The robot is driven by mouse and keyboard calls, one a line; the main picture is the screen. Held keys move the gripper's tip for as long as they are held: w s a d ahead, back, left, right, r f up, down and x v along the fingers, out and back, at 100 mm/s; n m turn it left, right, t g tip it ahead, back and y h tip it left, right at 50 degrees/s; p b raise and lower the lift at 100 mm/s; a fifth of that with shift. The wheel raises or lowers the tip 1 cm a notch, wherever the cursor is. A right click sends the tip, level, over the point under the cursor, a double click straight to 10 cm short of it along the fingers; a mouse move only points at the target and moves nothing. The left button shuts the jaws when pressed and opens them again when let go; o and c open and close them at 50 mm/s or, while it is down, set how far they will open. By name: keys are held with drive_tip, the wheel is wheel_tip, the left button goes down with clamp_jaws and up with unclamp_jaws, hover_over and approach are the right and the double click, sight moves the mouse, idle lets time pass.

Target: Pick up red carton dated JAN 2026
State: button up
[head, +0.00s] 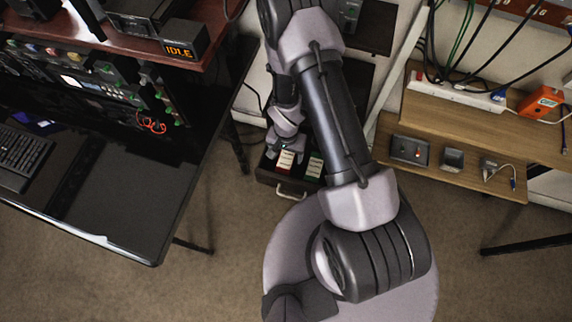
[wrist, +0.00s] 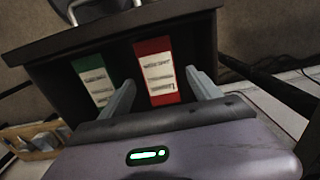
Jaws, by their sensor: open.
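A red carton (wrist: 154,46) with a white label stands in an open dark drawer (wrist: 45,47); it also shows in the head view (head: 285,161). A green carton (wrist: 93,72) with a white label stands to its left in the wrist view and to its right in the head view (head: 315,167). The print on both labels is too small and blurred to read. My gripper (wrist: 161,76) is open and empty, pointing into the drawer. In the wrist view its two fingers lie on either side of the red carton; whether they touch it I cannot tell.
The drawer's front has a pale handle (head: 290,194). A black desk (head: 110,190) with electronics stands to the left. A wooden shelf unit (head: 450,115) with a power strip, cables and an orange box (head: 541,101) stands to the right. Carpeted floor is clear in front.

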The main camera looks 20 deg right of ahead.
sight(286, 159)
wheel_tip(286, 159, down, 5)
drive_tip(key=b, duration=0.4)
drive_tip(key=shift+s+a+r, duration=0.1)
drive_tip(key=shift+s+a, duration=0.05)
drive_tip(key=shift+r, duration=0.25)
drive_tip(key=c, duration=1.6)
